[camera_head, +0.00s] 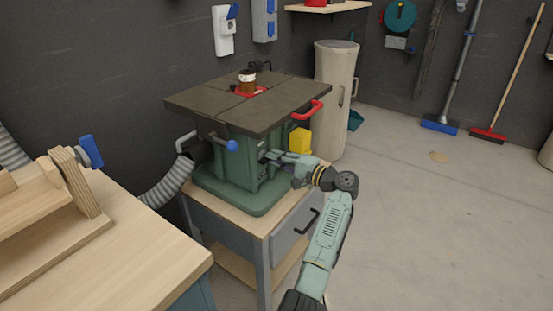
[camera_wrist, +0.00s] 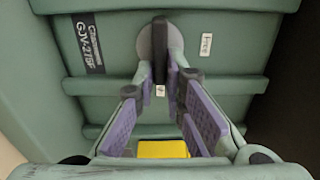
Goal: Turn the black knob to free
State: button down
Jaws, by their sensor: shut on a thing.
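The black knob (camera_wrist: 160,50) is a narrow upright bar on a round grey disc on the green machine's panel (camera_wrist: 233,51). A white label reading "Free" (camera_wrist: 207,45) is to the right of the knob. A small white label (camera_wrist: 160,90) is just below it. My gripper (camera_wrist: 159,62) has its purple-padded fingers closing in on both sides of the knob and is shut on it. In the head view my gripper (camera_head: 268,158) reaches the front of the green machine (camera_head: 237,160) from the right, and the knob cannot be made out there.
The machine's dark tabletop (camera_head: 215,100) overhangs above my gripper, with a red handle (camera_head: 307,112) at its edge. A yellow box (camera_head: 299,140) is close beside my gripper. A wooden bench (camera_head: 130,250) stands at left. The floor at right is mostly clear.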

jog(key=c, duration=1.7)
grip_release()
jog(key=shift+o, duration=0.2)
jog(key=v, duration=1.2)
